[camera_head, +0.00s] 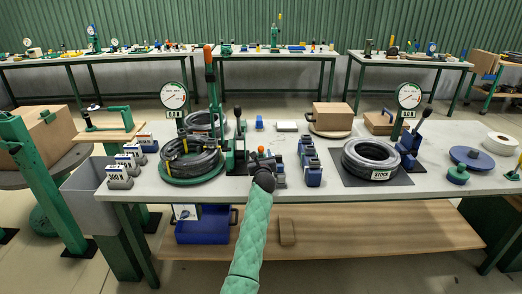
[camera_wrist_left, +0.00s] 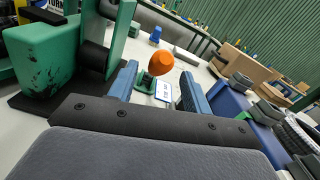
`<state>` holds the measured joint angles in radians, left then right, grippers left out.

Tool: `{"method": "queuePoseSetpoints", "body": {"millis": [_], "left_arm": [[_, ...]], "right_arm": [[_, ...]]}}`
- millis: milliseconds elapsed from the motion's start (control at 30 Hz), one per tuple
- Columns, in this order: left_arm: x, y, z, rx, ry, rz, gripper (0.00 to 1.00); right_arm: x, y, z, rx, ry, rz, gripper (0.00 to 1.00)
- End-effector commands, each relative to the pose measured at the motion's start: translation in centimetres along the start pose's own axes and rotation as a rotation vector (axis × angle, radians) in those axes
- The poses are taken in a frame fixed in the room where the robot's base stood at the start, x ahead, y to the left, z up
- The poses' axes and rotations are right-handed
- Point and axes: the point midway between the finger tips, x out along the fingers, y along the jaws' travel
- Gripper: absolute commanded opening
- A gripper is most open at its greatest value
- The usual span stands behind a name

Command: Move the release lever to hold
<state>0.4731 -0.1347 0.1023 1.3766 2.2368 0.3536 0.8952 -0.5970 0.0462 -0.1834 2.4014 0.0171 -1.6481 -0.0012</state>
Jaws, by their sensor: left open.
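A small lever with an orange knob (camera_wrist_left: 160,63) stands on a green base with a white label; its wording is too small to read. It shows between and beyond the open blue fingers of my left gripper (camera_wrist_left: 159,88), apart from them. In the head view, my left gripper (camera_head: 265,163) is over the front middle of the table, and the orange knob (camera_head: 261,149) shows just behind it, partly hidden. A tall green lever with an orange grip (camera_head: 208,55) stands upright to the left; I cannot tell which is the release lever. My right gripper is not in view.
A black hose coil (camera_head: 191,163) lies left on a green turntable; a stock coil (camera_head: 371,158) lies right on a dark mat. Blue-and-grey blocks (camera_head: 310,163) stand close right of my gripper. A green housing (camera_wrist_left: 45,60) is close on the left in the wrist view.

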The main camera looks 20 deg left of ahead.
Motion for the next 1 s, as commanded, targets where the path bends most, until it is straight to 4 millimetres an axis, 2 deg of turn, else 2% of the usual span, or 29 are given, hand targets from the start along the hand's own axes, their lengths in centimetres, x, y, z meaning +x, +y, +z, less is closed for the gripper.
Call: {"method": "queuePoseSetpoints", "body": {"millis": [200,333,767,800,1000], "left_arm": [[2.9,-0.1,0.0,0.001,-0.001,-0.001,0.49],[4.0,0.0,0.0,0.002,-0.001,0.0,0.49],[4.8,0.0,0.0,0.002,-0.002,-0.002,0.49],[4.8,0.0,0.0,0.002,-0.002,-0.002,0.47],[4.8,0.0,0.0,0.002,-0.002,-0.001,0.08]], "right_arm": [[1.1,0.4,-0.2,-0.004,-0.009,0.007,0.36],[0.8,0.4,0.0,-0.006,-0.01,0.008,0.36],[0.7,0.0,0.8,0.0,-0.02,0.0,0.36],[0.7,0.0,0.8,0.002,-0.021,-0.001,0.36],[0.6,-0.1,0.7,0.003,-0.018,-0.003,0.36]]}}
